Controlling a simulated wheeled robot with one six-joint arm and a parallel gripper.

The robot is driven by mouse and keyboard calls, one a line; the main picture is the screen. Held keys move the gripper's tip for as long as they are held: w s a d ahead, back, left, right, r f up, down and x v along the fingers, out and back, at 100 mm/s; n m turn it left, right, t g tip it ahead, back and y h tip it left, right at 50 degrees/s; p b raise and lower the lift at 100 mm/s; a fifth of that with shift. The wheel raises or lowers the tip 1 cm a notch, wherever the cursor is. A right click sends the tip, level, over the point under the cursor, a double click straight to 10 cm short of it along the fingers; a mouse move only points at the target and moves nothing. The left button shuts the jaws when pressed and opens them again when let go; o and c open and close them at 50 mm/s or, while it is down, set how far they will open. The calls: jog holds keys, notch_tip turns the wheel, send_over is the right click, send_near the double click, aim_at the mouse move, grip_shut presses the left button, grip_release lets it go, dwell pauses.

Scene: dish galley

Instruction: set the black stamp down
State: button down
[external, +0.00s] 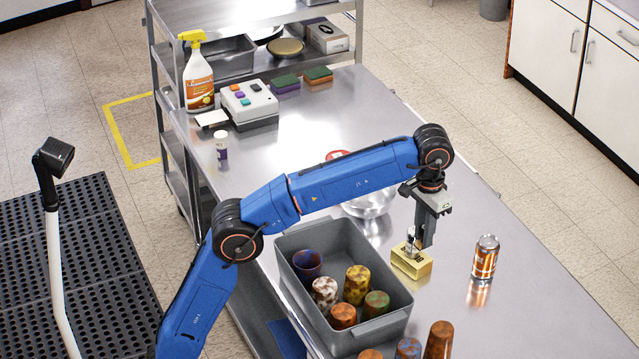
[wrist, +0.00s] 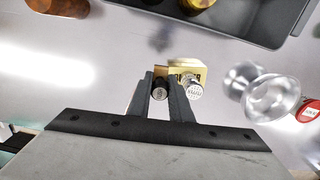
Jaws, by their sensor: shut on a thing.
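In the wrist view my gripper (wrist: 160,88) is shut on the black stamp (wrist: 159,94), whose round end shows between the fingertips. A second stamp with a pale round top (wrist: 194,92) is right beside the right finger, at the yellow holder (wrist: 200,72). In the external view the fingers partly hide the stamps. I cannot tell whether the held stamp's lower end touches the holder.
A grey bin (external: 349,338) of patterned cups stands left of the holder, with more cups in front. An orange can (external: 485,257) stands to the right. A clear glass vessel (external: 371,206) is behind. A spray bottle (external: 198,75) and a button box (external: 248,102) stand farther back.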

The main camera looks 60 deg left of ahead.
jog(key=s+d+m, duration=0.1)
jog(key=d, duration=0.5)
jog(key=shift+s+a+f, duration=0.1)
jog(key=shift+f, duration=7.5)
jog(key=shift+f, duration=0.1)
jog(key=c, duration=1.6)
grip_release()
notch_tip(320, 180, up, 12)
jog(key=shift+r, duration=0.1)
